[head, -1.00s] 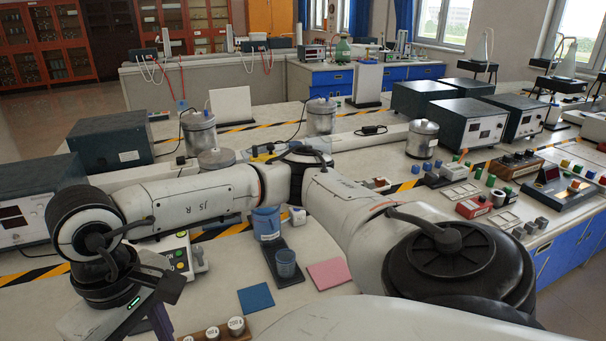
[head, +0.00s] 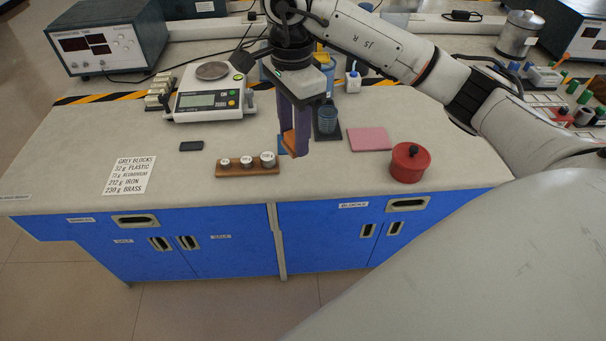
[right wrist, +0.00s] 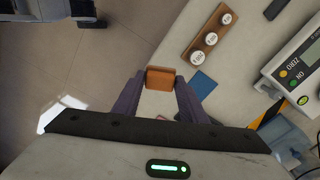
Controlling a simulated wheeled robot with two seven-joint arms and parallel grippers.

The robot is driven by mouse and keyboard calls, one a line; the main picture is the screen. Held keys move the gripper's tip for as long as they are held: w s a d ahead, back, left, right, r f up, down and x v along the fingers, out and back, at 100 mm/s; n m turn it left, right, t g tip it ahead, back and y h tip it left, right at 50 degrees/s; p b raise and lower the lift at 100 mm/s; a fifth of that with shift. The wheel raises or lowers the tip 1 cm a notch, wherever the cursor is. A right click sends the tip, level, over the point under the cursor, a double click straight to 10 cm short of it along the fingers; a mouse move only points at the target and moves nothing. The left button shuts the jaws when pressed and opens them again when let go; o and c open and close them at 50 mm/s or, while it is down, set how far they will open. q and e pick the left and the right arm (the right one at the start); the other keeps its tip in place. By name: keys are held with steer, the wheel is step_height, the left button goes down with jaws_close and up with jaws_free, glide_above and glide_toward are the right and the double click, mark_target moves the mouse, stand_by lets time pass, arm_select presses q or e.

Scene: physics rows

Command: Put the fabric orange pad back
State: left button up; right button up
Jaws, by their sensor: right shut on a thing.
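The orange pad (head: 288,142) is between the purple fingers of my right gripper (head: 294,145), which is shut on it. The gripper points down above the counter (head: 330,170), near its front part. In the right wrist view the orange pad (right wrist: 160,78) sits at the fingertips, with its flat face visible. A blue pad (right wrist: 203,83) lies on the counter beyond the fingers; in the head view the gripper mostly hides it. A pink pad (head: 369,139) lies flat to the right. My left gripper is not in view.
A wooden weight holder (head: 247,167) stands left of the gripper, with a scale (head: 208,95) behind. The counter front is mostly clear.

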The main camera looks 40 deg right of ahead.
steer(key=f+m, duration=0.1)
steer(key=f, duration=0.2)
steer(key=w+d+f+m, duration=0.1)
steer(key=f+m, duration=0.1)
steer(key=f, duration=0.2)
steer(key=d+f+m, duration=0.1)
steer(key=f+m, duration=0.1)
steer(key=f, duration=0.2)
steer(key=shift+w+d+f, duration=0.15)
steer(key=shift+d+f, duration=0.1)
steer(key=shift+f, duration=0.15)
steer(key=o, duration=0.9)
steer(key=shift+o, duration=0.2)
